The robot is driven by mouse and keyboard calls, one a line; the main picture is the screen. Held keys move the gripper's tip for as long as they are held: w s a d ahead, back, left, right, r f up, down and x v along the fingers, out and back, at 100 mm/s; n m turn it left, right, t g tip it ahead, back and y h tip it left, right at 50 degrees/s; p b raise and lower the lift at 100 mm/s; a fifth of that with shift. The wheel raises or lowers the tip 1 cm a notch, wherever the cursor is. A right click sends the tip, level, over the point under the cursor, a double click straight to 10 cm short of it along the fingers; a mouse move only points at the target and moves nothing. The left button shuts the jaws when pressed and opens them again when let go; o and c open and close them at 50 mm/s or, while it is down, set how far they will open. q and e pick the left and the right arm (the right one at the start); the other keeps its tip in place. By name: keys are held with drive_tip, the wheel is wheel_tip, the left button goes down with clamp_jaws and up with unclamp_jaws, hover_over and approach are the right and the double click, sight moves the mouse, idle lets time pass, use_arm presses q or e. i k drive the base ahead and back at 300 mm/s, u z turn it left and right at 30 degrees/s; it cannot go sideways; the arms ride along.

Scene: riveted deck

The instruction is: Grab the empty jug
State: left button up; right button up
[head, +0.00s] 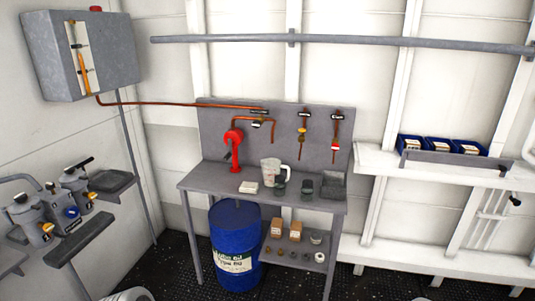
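A pale, translucent jug (268,170) with a handle on its right stands upright on the grey workbench (215,181). What is inside it is too small to tell. A small dark container (280,187) stands close in front of its right side. Neither of my grippers is in view. Only small pale parts, probably my own arms, show at the bottom edge.
On the bench are a red pump (234,150), a pale block (248,187), another dark container (307,187) and a dark tray (333,187). A blue drum (235,230) stands below. Dark floor lies in front. A shelf with blue bins (438,145) is at right.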

sight(271, 167)
drive_tip(key=u, duration=0.35)
drive_tip(key=i, duration=1.75)
drive_tip(key=u, duration=0.3)
